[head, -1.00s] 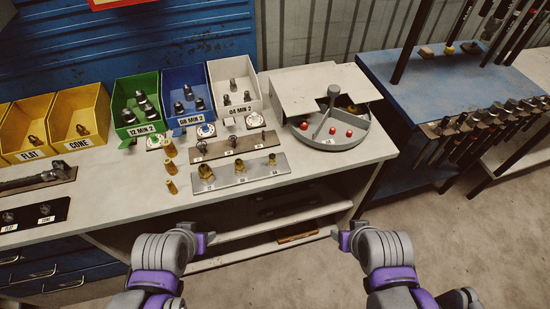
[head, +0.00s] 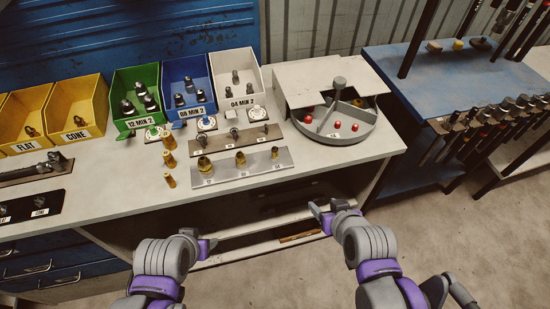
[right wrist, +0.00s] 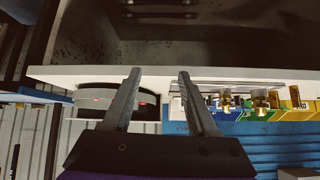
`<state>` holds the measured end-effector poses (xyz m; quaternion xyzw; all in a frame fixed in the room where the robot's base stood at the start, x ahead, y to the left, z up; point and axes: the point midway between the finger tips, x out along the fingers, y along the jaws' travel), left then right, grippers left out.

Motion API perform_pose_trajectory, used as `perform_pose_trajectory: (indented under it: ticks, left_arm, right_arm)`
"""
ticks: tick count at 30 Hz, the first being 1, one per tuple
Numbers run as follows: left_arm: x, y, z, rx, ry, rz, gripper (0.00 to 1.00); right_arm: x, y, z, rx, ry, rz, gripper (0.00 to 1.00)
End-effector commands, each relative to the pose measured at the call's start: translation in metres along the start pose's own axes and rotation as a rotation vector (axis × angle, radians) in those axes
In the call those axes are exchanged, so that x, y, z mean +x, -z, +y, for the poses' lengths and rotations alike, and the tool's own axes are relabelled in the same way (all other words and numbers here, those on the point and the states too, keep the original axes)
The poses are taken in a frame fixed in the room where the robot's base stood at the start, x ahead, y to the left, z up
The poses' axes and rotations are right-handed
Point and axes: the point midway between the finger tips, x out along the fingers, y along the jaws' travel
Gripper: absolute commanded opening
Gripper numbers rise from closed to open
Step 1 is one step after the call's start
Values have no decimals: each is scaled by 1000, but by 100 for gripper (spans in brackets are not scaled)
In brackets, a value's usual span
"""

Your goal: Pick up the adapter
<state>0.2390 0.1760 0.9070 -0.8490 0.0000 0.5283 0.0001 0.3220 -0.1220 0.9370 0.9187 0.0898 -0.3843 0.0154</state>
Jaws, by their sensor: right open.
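Brass fittings, possibly the adapters, stand in a row on a grey metal plate (head: 222,180): a large one (head: 205,165), a middle one (head: 240,159) and a small one (head: 274,152). I cannot tell which one is the adapter. Some brass fittings (right wrist: 260,103) also show right of the fingers in the right wrist view. My right gripper (head: 321,215) is open and empty in front of the bench edge, apart from the fittings; its two spread fingers (right wrist: 160,75) show in the right wrist view. My left gripper (head: 208,245) is in front of the bench, its jaw opening unclear.
Yellow, green (head: 137,98), blue (head: 187,88) and white (head: 236,78) bins with dark fittings line the bench back. Brass pieces (head: 169,160) stand left of the plate. A round divided tray (head: 340,128) with red balls is at right. The bench front (head: 110,205) is clear.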

Motion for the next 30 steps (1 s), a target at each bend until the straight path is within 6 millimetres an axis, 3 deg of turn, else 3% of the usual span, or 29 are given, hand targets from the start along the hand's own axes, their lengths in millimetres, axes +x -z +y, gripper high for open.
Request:
perform_pose_trajectory:
  ticks: [1,3,9,15,24,30]
  left_arm:
    - [24,-20,0,0,0,-13,55]
    - [42,-32,0,0,0,-20,55]
    - [78,-54,0,0,0,-34,55]
    - [91,-61,0,0,0,-38,55]
    - [94,-62,0,0,0,-39,55]
    - [95,-63,0,0,0,-40,55]
  right_arm:
    - [30,3,-18,-32,42,96,59]
    - [54,25,-39,-65,83,257,59]
    - [88,66,-77,-88,99,626,59]
    - [94,80,-86,-72,68,776,59]
    - [123,113,-88,-71,63,786,59]
    - [133,124,-89,-71,63,785,59]
